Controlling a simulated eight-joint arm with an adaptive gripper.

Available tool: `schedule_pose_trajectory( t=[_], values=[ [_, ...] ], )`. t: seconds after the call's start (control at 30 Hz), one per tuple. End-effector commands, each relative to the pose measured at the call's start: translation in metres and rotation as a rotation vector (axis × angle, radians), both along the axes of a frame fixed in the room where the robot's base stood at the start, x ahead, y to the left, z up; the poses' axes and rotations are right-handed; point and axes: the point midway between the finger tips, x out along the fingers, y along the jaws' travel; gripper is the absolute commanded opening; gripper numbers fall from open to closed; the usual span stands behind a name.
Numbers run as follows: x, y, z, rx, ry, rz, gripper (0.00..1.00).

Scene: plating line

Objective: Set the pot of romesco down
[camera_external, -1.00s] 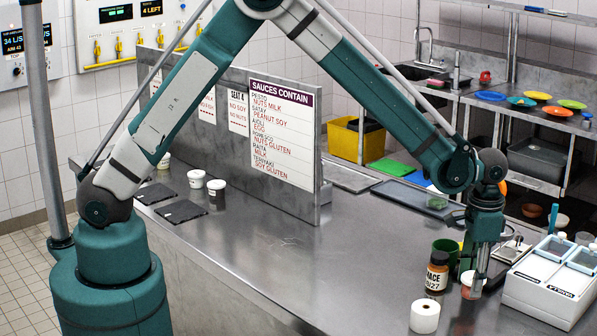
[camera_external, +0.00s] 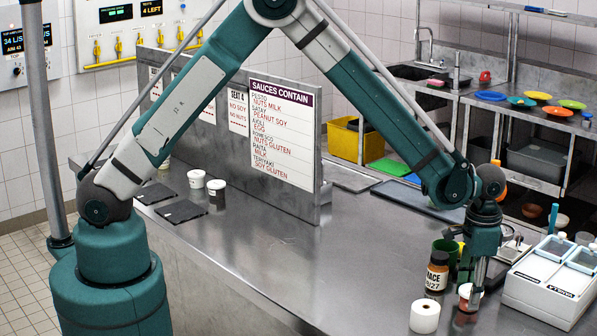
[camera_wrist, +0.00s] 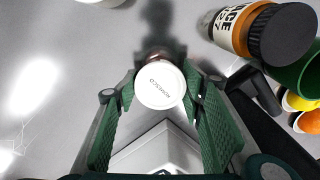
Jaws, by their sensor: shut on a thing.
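In the outside view the pot (camera_external: 465,298) shows a reddish-brown side at the right end of the steel counter (camera_external: 350,265). My gripper (camera_wrist: 160,98) is shut on the pot, with a green finger on each side of it. The pot is upright and low over the counter. I cannot tell whether its base touches the steel.
A brown jar with a dark lid (camera_external: 437,272) and a green cup (camera_wrist: 308,72) stand close beside my gripper. A white roll (camera_external: 424,316) is in front; a white container box (camera_external: 550,278) stands at the right. The counter's middle is clear.

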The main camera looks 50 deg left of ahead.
Motion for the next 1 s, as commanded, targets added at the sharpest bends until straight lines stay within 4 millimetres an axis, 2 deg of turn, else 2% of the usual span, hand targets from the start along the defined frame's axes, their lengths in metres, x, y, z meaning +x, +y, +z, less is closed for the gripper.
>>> schedule_pose_trajectory(
  t=[0.27, 0.3, 0.4, 0.77, 1.0],
  values=[
    [0.0000, 0.0000, -0.0043, 0.000, 0.000, 0.000, 0.26],
    [0.0000, 0.0000, -0.0041, 0.000, 0.000, 0.000, 0.42],
    [0.0000, 0.0000, -0.0034, 0.000, 0.000, 0.000, 0.54],
    [0.0000, 0.0000, -0.0028, 0.000, 0.000, 0.000, 0.54],
    [0.0000, 0.0000, 0.0048, 0.000, 0.000, 0.000, 0.54]
  ],
)
